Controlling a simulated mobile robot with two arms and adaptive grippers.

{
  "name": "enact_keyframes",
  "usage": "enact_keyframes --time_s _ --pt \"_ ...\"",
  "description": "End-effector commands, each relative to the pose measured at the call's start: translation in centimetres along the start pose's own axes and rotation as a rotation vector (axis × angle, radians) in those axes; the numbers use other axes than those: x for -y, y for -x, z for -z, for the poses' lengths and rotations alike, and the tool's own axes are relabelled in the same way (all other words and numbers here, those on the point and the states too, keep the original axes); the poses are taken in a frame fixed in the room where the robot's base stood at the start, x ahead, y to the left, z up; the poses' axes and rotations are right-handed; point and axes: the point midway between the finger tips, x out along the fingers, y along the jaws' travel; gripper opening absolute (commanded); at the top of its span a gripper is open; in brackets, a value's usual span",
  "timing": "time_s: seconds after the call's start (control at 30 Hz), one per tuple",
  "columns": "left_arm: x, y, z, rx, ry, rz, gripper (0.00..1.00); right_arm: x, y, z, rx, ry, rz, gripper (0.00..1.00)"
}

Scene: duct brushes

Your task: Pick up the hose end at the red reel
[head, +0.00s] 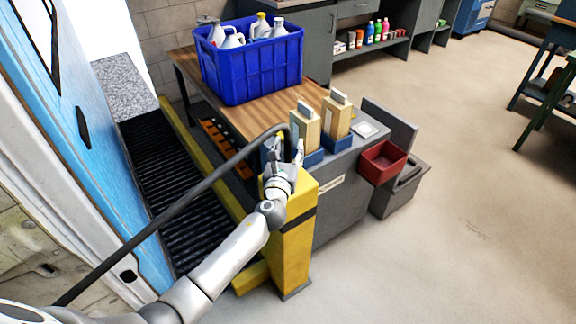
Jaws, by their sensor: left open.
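A dark hose (185,201) runs from the lower left up across the view and curves over to my left gripper (285,152). Its upper end drops at or just behind the gripper's fingers. I cannot tell whether they touch. My left gripper is open, above the top of a yellow post (293,235) and in front of the near end of the bench. No red reel can be made out in this view. My right gripper is not in view.
A blue crate (250,86) of bottles stands on a wooden bench (185,62). Wooden-bodied brushes (336,117) stand in blue holders beside the gripper. A red bin (369,166) hangs at the grey cabinet's right. The floor (470,200) at right is clear.

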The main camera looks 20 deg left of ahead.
Motion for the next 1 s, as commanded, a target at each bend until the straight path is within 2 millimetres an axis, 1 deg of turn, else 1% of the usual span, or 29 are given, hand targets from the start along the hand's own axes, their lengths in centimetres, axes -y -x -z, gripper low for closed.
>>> enact_keyframes --time_s 0.17,0.2,0.53,0.87,0.93,1.0 --pt "0.0 0.0 0.0 0.0 0.0 0.0 0.45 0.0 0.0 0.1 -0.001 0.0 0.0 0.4" --pt "0.0 0.0 0.0 0.0 0.0 0.0 0.43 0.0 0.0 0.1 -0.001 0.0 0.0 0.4" --pt "0.0 0.0 0.0 0.0 0.0 -0.001 0.0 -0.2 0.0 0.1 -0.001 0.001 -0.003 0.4" --pt "0.0 0.0 -0.1 0.002 0.0 -0.001 0.0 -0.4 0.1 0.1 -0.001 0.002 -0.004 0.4" --pt "0.0 0.0 -0.5 0.003 0.0 -0.001 0.0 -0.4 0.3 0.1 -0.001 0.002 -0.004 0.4" --pt "-0.1 0.0 -1.4 0.004 0.0 -0.001 0.0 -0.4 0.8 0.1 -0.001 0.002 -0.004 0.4"
